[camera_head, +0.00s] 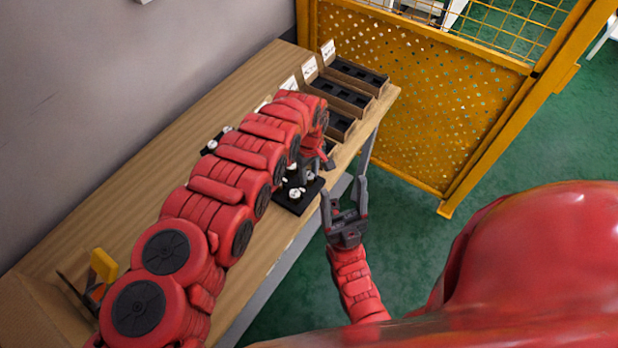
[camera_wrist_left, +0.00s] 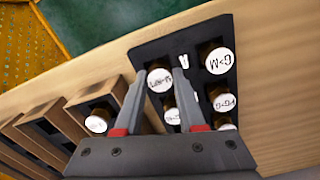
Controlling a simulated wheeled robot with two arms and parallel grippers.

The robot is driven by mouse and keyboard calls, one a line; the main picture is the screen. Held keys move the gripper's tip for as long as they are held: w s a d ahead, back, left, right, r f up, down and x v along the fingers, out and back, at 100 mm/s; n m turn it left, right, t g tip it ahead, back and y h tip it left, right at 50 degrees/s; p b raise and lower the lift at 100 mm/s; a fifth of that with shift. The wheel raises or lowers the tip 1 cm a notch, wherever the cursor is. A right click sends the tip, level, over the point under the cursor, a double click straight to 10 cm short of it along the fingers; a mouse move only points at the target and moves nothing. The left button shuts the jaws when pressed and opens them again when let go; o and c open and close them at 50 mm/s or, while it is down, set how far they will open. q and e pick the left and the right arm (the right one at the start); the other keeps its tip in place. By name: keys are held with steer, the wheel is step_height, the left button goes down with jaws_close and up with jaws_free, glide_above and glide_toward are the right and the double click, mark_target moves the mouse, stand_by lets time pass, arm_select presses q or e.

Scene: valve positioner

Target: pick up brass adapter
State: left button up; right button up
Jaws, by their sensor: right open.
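Several short brass adapters with white labelled tops stand in a black tray (camera_wrist_left: 143,54) in the left wrist view. One brass adapter (camera_wrist_left: 160,80) shows between the tips of my left gripper (camera_wrist_left: 159,72), whose fingers stand apart on either side of its top. I cannot tell whether they touch it. Another adapter (camera_wrist_left: 218,62) stands to the right in the tray. In the head view the black tray (camera_head: 290,206) is partly hidden by my left arm. My right gripper (camera_head: 345,196) is open and empty off the table's front edge.
Wooden bins with black inserts (camera_head: 347,92) line the far end of the wooden table (camera_head: 100,217). One bin holds a white-topped piece (camera_wrist_left: 97,122). A yellow mesh fence (camera_head: 420,95) stands beyond. A yellow object (camera_head: 104,265) is at the near left.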

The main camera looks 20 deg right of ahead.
arm_select(q)
jaws_close()
steer(key=shift+r, duration=0.2)
